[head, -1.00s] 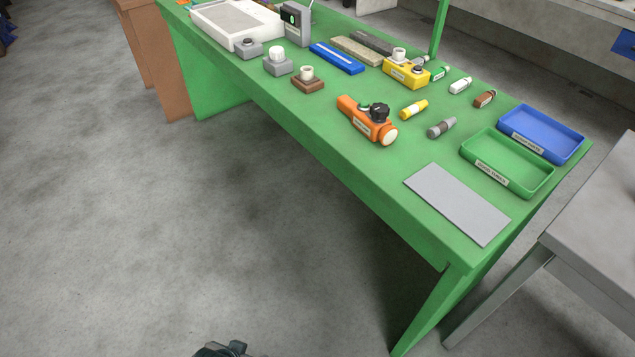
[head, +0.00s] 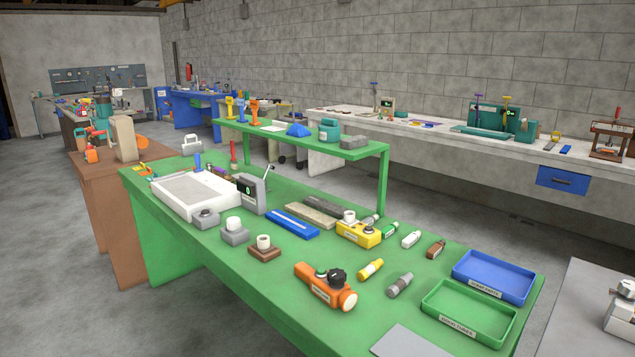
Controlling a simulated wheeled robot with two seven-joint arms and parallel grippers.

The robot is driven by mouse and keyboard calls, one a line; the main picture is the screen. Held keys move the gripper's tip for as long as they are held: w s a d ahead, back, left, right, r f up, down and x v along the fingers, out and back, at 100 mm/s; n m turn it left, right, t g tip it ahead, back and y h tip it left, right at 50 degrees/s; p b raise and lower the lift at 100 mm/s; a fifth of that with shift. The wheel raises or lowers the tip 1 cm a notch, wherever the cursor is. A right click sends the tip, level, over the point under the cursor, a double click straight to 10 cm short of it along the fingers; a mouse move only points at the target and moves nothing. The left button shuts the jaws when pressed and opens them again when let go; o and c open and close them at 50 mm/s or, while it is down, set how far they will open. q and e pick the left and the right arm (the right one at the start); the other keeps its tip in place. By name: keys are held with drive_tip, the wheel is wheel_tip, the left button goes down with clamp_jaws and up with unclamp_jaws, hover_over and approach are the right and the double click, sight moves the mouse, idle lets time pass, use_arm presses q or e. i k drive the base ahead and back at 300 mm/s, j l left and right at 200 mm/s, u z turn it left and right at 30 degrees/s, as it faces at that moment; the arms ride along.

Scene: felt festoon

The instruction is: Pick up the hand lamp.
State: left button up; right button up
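The hand lamp is most likely the orange device (head: 325,286) with a dark knob on top and a pale round lens at its right end. It lies on the green table (head: 290,319), near the front edge and right of the small brown block. Nothing touches it. Neither of my grippers shows in the head view now.
Behind the lamp stands a yellow box (head: 358,234). A yellow tube (head: 370,269) and a grey tube (head: 400,284) lie to its right. A green tray (head: 468,312) and a blue tray (head: 493,277) sit at the right end. A raised green shelf (head: 300,139) stands behind.

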sight(343, 296)
drive_tip(key=z, duration=0.45)
drive_tip(key=i+j+z, duration=0.15)
drive_tip(key=j+z, duration=0.2)
drive_tip(key=i+j+z, duration=0.1)
drive_tip(key=j+z, duration=0.3)
drive_tip(key=i+j+z, duration=0.1)
drive_tip(key=j, duration=0.6)
drive_tip(key=i+j+z, duration=0.1)
drive_tip(key=j, duration=0.6)
drive_tip(key=j+z, duration=0.1)
drive_tip(key=j, duration=0.6)
drive_tip(key=i, duration=0.05)
